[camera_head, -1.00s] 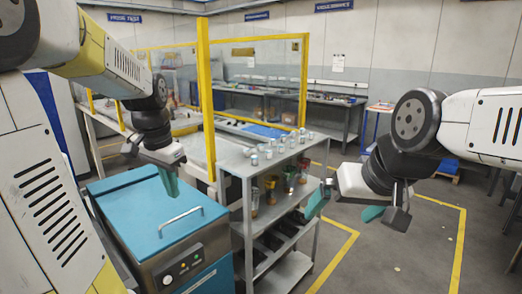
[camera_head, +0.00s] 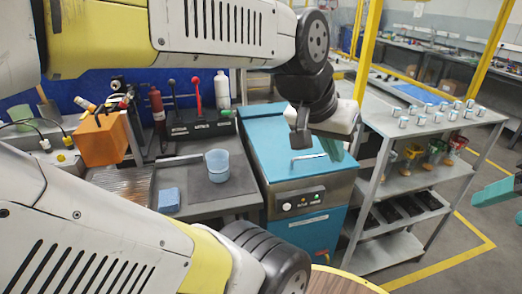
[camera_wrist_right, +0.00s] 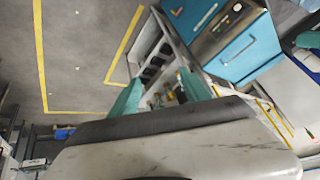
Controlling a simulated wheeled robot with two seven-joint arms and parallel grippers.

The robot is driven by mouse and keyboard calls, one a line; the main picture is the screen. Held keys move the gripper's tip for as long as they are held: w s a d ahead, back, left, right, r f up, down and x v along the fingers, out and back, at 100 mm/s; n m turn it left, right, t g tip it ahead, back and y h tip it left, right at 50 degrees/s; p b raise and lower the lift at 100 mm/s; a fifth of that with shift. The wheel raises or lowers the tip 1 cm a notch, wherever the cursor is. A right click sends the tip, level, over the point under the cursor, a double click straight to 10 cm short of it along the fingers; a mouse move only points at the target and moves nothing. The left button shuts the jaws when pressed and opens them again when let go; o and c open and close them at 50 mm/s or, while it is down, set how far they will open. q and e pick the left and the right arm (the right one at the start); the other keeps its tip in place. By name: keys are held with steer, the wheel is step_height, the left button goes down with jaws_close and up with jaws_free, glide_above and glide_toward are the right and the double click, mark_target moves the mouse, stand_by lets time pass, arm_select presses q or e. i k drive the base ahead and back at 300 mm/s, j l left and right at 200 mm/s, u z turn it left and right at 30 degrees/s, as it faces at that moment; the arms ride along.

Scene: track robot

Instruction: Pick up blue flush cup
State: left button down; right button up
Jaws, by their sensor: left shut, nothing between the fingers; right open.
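A translucent light blue cup (camera_head: 217,166) stands upright on a dark mat on the grey workbench (camera_head: 240,205), left of the middle in the head view. My left gripper (camera_head: 334,149) has teal fingers and is shut and empty, over the front right part of the blue-topped machine, right of the cup and apart from it. My right gripper (camera_head: 498,191) shows only in part at the right edge. In the right wrist view its two teal fingers (camera_wrist_right: 160,94) are spread with nothing between them. The cup is not visible in the right wrist view.
The blue-topped machine (camera_head: 290,145) with a metal handle stands right of the bench. Beside it is a grey shelf (camera_head: 400,150) with several small cans. A blue sponge (camera_head: 169,200), an orange box (camera_head: 100,140), a dark red bottle (camera_head: 157,110) and a lever unit (camera_head: 196,122) surround the cup.

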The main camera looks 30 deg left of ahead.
mark_target(218, 166)
steer(key=u, duration=1.8)
steer(key=i+j+u, duration=0.2)
steer(key=i+u, duration=0.15)
